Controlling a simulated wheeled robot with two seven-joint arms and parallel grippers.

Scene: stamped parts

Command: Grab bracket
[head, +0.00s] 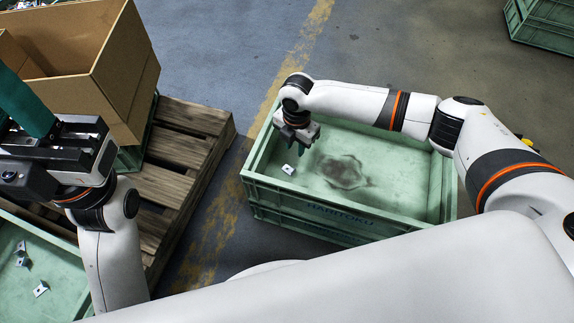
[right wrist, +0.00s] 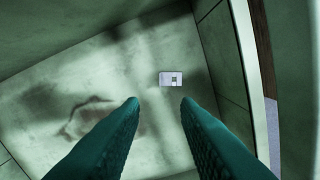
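A small metal bracket (head: 288,169) lies on the floor of the green crate (head: 310,201) at its left end. In the right wrist view the bracket (right wrist: 171,79) lies beyond the fingertips, near the gap between them and close to the crate wall. My right gripper (head: 298,146) reaches down into the crate above the bracket. In the wrist view its two teal fingers (right wrist: 160,103) are apart with nothing between them. My left gripper (head: 58,140) is at the left edge of the head view; its fingertips are not clearly shown.
A cardboard box (head: 110,75) stands at the back left by a wooden pallet (head: 185,150). Another green crate (head: 60,280) at the lower left holds several small brackets. A further green crate (head: 545,25) is at the top right. The crate's walls stand around my right gripper.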

